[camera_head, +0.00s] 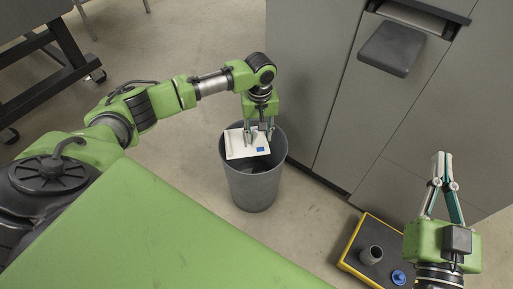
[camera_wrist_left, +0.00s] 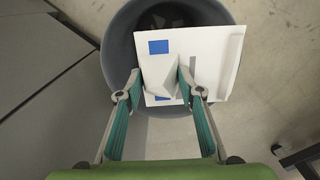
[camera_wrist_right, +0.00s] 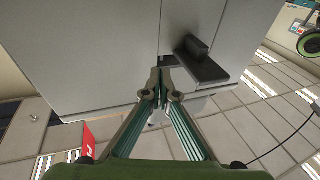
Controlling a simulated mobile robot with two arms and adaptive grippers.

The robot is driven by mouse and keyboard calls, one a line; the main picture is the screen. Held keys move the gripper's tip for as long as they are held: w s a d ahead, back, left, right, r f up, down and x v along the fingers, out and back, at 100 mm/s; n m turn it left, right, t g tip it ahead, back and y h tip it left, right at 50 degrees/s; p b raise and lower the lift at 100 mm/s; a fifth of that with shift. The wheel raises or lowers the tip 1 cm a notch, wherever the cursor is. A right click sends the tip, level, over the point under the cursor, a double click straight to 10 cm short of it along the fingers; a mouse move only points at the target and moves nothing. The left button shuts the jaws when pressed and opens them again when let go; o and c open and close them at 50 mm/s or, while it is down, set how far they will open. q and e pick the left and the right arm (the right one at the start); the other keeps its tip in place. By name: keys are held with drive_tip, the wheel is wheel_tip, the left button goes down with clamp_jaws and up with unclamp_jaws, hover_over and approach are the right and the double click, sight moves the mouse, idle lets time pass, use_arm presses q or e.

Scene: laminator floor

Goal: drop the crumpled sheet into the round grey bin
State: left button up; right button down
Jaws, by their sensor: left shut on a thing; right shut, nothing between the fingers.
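The crumpled sheet (camera_head: 242,146) is white with a blue patch and a bent edge; it also shows in the left wrist view (camera_wrist_left: 212,62). My left gripper (camera_head: 259,134) is shut on it and holds it over the mouth of the round grey bin (camera_head: 253,188). In the left wrist view the left fingers (camera_wrist_left: 160,88) pinch the sheet's near edge, and the bin's rim (camera_wrist_left: 120,50) shows behind it. Some pale pieces lie inside the bin. My right gripper (camera_head: 441,165) is shut and empty, in front of the grey cabinet; it also shows in the right wrist view (camera_wrist_right: 162,80).
The grey cabinet (camera_head: 310,70) stands right behind the bin, with a dark ledge (camera_head: 391,48) on its front. Floor left of the bin is clear.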

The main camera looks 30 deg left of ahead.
use_arm(q)
drive_tip(key=shift+f+b, duration=0.55)
drive_tip(key=shift+b, duration=0.2)
use_arm(e)
drive_tip(key=s+r+t+y, duration=0.1)
drive_tip(key=s+r+t, duration=0.2)
drive_tip(key=r+t, duration=0.2)
drive_tip(key=shift+s+r+y, duration=0.25)
drive_tip(key=shift+r+y, duration=0.15)
drive_tip(key=shift+r, duration=1.5)
drive_tip(key=shift+a, duration=0.1)
use_arm(q)
drive_tip(key=o, duration=1)
wheel_tip(320, 180, up, 12)
